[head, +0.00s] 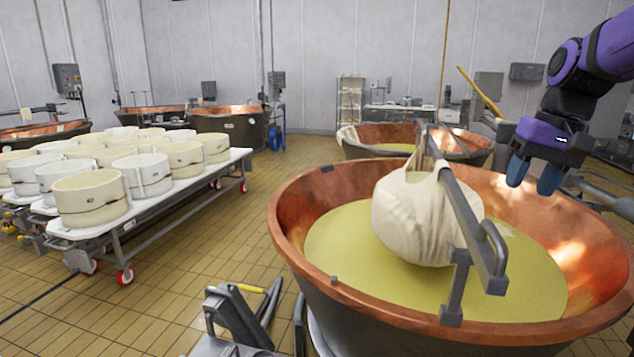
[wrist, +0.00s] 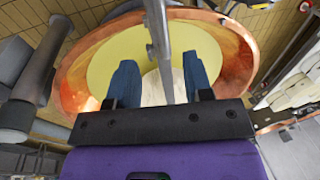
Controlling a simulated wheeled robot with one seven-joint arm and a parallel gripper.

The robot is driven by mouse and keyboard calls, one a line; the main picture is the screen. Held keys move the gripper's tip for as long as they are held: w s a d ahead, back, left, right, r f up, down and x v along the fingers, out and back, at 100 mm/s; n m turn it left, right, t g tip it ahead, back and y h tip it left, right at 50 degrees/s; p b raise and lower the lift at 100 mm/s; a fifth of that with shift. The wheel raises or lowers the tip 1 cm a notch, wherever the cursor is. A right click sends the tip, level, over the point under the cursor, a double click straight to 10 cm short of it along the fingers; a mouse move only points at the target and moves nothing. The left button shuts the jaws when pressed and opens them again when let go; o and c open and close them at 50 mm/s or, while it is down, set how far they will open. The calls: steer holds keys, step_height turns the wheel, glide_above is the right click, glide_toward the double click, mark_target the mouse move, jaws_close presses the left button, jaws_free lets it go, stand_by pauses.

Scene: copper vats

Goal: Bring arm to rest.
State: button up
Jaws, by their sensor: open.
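My gripper (head: 534,176) is at the end of my purple and black arm, raised above the right part of the near copper vat (head: 300,211). Its two blue fingers point down and stand apart, with nothing between them that they hold. In the wrist view my gripper (wrist: 160,85) is over the same vat (wrist: 75,65). A grey bar (wrist: 168,60) shows beyond the fingers, with part of a pale cloth bundle (wrist: 152,92) below. In the head view the cloth bundle (head: 415,215) hangs from the grey bar (head: 465,205) over yellow liquid (head: 340,255).
A white-topped trolley (head: 165,190) with several round white moulds (head: 90,200) stands at the left. More copper vats (head: 228,125) stand behind, one (head: 380,135) just beyond the near vat. Grey pipework (head: 600,195) is close to my arm at the right. Tiled floor (head: 240,215) is clear between trolley and vat.

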steer(key=s+a+f+n+t+h, duration=0.1)
steer(key=s+a, duration=0.3)
steer(key=s, duration=0.4)
steer(key=s+a+f+n+t, duration=0.1)
steer(key=s+a+n+t, duration=0.1)
steer(key=s, duration=0.6)
steer(key=shift+s+a+f+t+h, duration=0.25)
steer(key=shift+s+a+t+h, duration=0.2)
steer(key=shift+a, duration=0.45)
